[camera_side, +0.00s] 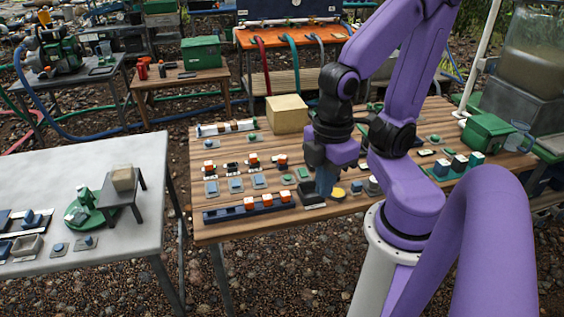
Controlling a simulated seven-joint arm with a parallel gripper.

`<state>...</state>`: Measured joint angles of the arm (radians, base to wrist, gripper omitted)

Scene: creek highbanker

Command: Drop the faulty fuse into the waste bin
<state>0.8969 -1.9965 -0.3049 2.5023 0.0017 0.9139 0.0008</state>
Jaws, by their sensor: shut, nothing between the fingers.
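My gripper (325,188) points down over the front middle of the wooden table and is shut, with nothing seen in it. A small dark open-looking box (308,198) is right beside its fingertips, partly hidden by them; I cannot tell whether it is the waste bin. Several small orange-and-white blocks stand on the table, some on a long dark blue rail (228,214) at the front left edge. I cannot tell which piece, if any, is the faulty fuse.
A yellow disc (338,194) lies just right of my gripper. A tan box (287,114) stands at the table's back, and a green box (486,133) at its right. A separate grey table (120,240) is at the left. The wooden table's front left corner is bare.

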